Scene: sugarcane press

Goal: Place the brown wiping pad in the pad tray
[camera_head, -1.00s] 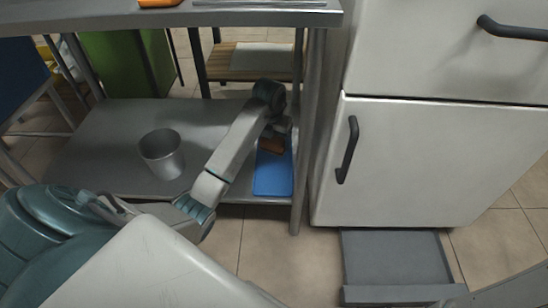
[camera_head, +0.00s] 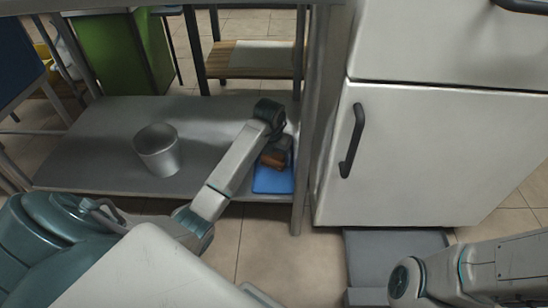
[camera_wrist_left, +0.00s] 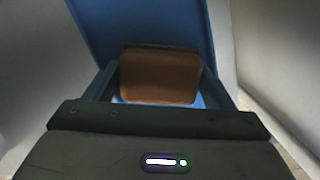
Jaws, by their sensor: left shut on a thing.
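The brown wiping pad (camera_head: 273,160) is at the end of my left arm, over the blue pad tray (camera_head: 270,182) on the lower shelf. In the left wrist view the pad (camera_wrist_left: 160,77) sits between the two fingers of my left gripper (camera_wrist_left: 158,85), which is shut on it. The blue tray (camera_wrist_left: 105,25) fills the view behind the pad. I cannot tell whether the pad touches the tray. In the head view my left gripper (camera_head: 277,151) is partly hidden by its own wrist. My right forearm shows at lower right, but its gripper is out of view.
A grey metal cup (camera_head: 157,150) stands on the lower shelf (camera_head: 95,125), left of my left arm. A table leg (camera_head: 299,130) rises just right of the tray. A white cabinet (camera_head: 420,150) with black handles stands to the right. A grey platform (camera_head: 395,248) lies on the floor.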

